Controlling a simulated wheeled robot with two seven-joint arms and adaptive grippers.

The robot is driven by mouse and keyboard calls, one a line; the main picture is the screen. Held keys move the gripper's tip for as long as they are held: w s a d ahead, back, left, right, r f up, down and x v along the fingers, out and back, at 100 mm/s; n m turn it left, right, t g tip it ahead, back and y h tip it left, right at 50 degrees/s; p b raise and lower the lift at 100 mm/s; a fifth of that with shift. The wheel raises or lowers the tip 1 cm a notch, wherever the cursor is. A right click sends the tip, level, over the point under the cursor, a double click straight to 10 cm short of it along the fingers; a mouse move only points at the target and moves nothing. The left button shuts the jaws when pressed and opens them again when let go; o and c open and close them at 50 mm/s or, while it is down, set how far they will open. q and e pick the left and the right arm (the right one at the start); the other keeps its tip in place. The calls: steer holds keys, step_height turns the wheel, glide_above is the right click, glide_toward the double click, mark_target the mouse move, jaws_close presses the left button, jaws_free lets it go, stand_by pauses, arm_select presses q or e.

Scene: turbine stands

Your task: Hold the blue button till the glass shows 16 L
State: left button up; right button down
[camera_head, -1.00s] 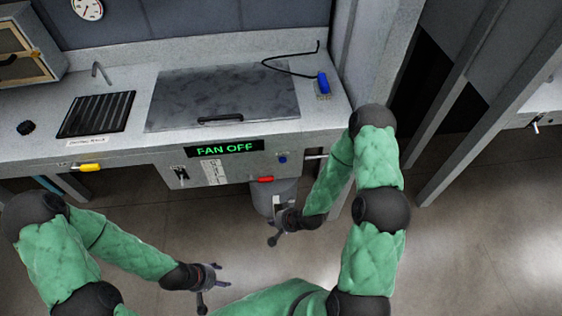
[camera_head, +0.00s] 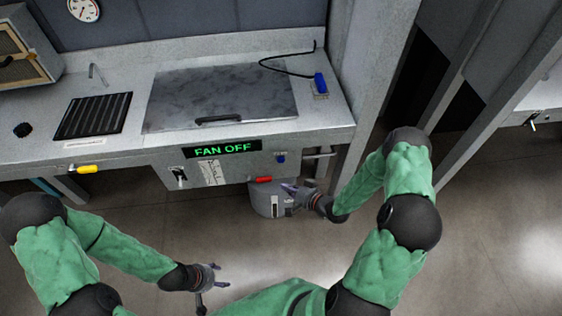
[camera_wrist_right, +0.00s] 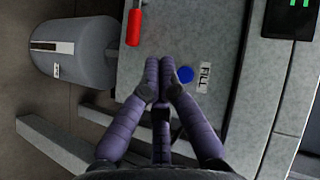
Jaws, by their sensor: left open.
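The blue button (camera_head: 280,158) is on the front panel below the counter, right of the FAN OFF display. In the right wrist view the blue button (camera_wrist_right: 185,74) sits beside a FILL label. My right gripper (camera_head: 290,190) is in front of the grey tank, lower than the button. Its fingers (camera_wrist_right: 160,64) are together, with nothing between them, and their tips appear just beside the button; contact is not visible. The glass is a narrow strip (camera_head: 274,206) on the tank (camera_wrist_right: 85,55); its level is too small to read. My left gripper (camera_head: 210,280) is open and empty, low over the floor.
A red handle (camera_head: 263,179) is just left of the button, above the tank. The green FAN OFF display (camera_head: 222,149), a switch (camera_head: 179,176) and a yellow handle (camera_head: 86,169) are further left. A grey post (camera_head: 365,100) stands on the right.

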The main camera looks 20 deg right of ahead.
mark_target(281, 160)
steer(key=w+d+b, duration=0.2)
steer(key=w, duration=0.6)
steer(key=shift+w+d, duration=0.15)
steer(key=shift+w, duration=0.1)
steer(key=shift+w, duration=0.1)
stand_by(1.3)
steer(key=shift+w+d, duration=0.1)
steer(key=shift+w, duration=0.2)
steer(key=shift+w+d, duration=0.15)
steer(key=shift+w, duration=0.3)
stand_by(4.8)
